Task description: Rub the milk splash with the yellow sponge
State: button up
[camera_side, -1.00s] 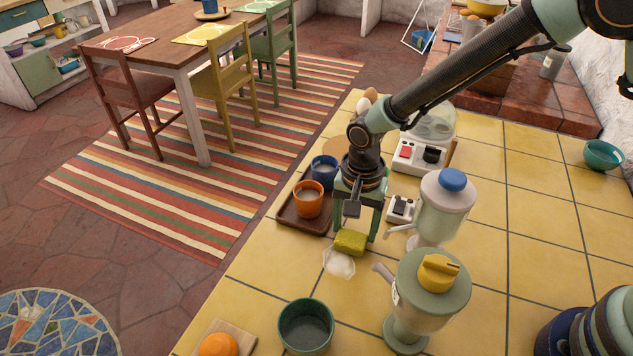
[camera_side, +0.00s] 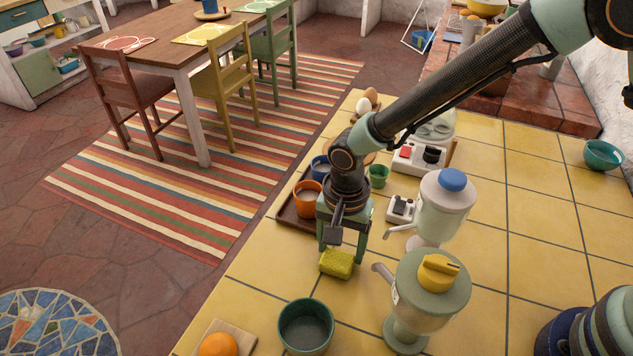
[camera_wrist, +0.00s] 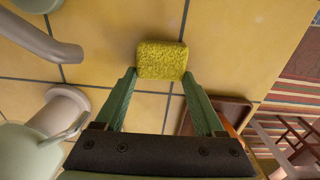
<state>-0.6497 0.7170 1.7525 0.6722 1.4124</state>
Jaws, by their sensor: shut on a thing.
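The yellow sponge (camera_side: 337,263) is held between the fingertips of my gripper (camera_side: 340,255), low over the yellow tiles or touching them; I cannot tell which. In the wrist view the sponge (camera_wrist: 162,60) sits between the two green fingers of my gripper (camera_wrist: 160,78), which are shut on it. No milk splash shows clearly in either view now. The sponge in the side view covers the spot where the pale splash lay.
Two dispensers, one yellow-topped (camera_side: 427,295) and one blue-topped (camera_side: 444,205), stand close on the right with spouts facing my gripper. A dark tray (camera_side: 288,213) with an orange cup (camera_side: 307,198) is just behind. A green cup (camera_side: 305,325) and an orange fruit (camera_side: 218,345) stand in front.

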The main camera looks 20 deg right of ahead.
aim_at(351, 235)
jog(key=shift+w+d, duration=2)
jog(key=shift+d, duration=0.1)
jog(key=shift+s+a, duration=2.5)
jog(key=shift+a, duration=0.05)
jog(key=shift+a+r, duration=0.1)
jog(key=shift+r, duration=3.95)
